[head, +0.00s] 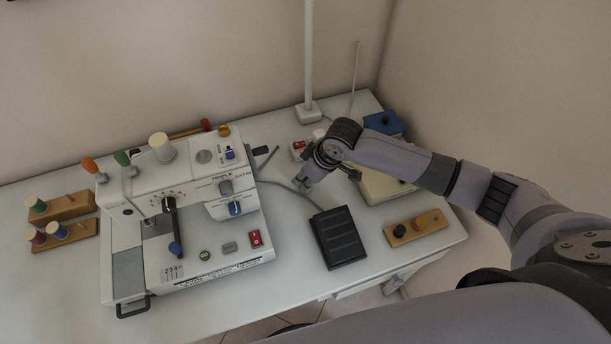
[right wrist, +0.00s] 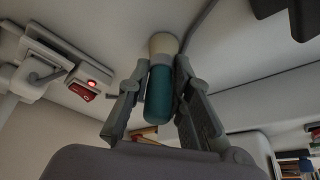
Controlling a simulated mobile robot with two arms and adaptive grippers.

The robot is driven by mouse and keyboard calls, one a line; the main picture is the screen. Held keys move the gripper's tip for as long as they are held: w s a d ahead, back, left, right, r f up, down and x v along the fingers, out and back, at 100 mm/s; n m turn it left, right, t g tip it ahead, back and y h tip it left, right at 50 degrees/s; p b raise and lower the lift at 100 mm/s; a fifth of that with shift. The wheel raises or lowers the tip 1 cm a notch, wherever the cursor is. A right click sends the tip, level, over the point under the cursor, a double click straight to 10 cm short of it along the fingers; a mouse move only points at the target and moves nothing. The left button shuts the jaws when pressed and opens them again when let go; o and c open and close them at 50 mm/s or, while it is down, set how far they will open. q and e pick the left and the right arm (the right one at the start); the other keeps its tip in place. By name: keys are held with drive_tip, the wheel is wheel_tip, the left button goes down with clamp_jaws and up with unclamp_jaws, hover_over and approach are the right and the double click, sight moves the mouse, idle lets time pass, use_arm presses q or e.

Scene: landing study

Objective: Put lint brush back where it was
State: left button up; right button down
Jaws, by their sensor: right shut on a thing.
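My right gripper (head: 305,182) is low over the table, between the sewing machine and the beige device at right. In the right wrist view, the right gripper (right wrist: 160,75) is shut on the lint brush (right wrist: 159,98), a rounded teal handle with a cream end. The cream end points away from the palm, towards the white surface; I cannot tell whether it touches. In the head view the brush is hidden or too small to make out. My left gripper is not in view.
A white sewing machine (head: 190,250) stands at left beside wooden spool holders (head: 62,207). A black pedal (head: 338,237) lies in front of my right gripper. A red-switch box (head: 298,147) and lamp pole (head: 309,60) stand behind.

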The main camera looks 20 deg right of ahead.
drive_tip(key=shift+f, duration=0.1)
drive_tip(key=c, duration=1.5)
unclamp_jaws()
drive_tip(key=shift+o, duration=0.2)
drive_tip(key=v, duration=1.2)
